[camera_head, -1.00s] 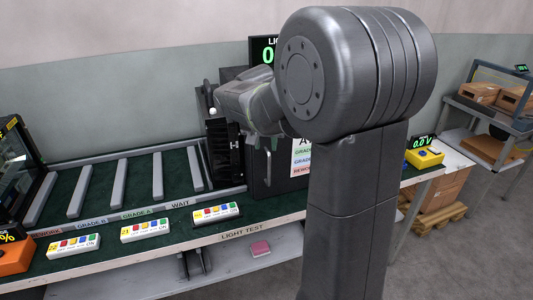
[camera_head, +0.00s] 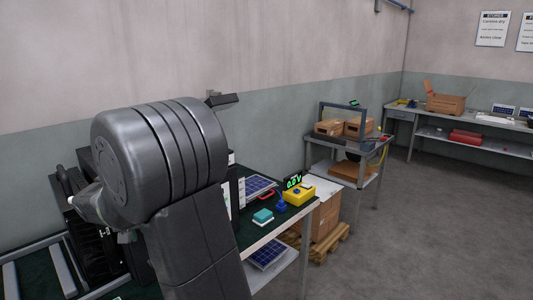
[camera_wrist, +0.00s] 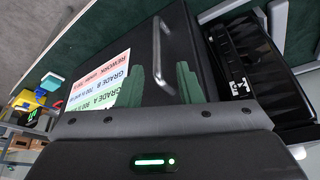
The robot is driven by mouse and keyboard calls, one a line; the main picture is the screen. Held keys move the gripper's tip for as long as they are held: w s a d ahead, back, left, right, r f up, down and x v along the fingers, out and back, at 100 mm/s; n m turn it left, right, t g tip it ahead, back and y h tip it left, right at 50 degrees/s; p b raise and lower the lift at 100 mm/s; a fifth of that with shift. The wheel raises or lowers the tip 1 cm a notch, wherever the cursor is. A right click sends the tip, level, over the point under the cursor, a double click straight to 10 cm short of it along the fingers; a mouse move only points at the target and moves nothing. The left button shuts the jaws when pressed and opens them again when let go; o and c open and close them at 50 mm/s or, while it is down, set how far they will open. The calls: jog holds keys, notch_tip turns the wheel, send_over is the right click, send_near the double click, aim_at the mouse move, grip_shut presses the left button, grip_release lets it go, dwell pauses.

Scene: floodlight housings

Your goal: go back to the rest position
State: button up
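My gripper (camera_wrist: 161,80) shows in the wrist view as two green fingers set apart, with nothing between them. It is in front of the dark test cabinet (camera_wrist: 190,32), whose metal bar handle and grade label (camera_wrist: 98,84) are behind the fingers. A black finned housing (camera_wrist: 255,55) is beside the cabinet at the right of the wrist view, clear of the fingers. The black housing (camera_head: 100,240) shows partly at the lower left.
The bench to the right carries a yellow meter (camera_head: 298,194), a teal block (camera_head: 263,216) and a solar panel (camera_head: 258,186). A cart (camera_head: 350,146) with cardboard boxes stands beyond. A far bench (camera_head: 470,124) lines the back wall. The grey floor (camera_head: 420,230) at right is clear.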

jog(key=x, duration=0.7)
jog(key=shift+f, duration=0.15)
jog(key=shift+s+d+f, duration=0.1)
jog(key=shift+s+d, duration=0.05)
jog(key=shift+d, duration=0.2)
jog(key=shift+a, duration=0.1)
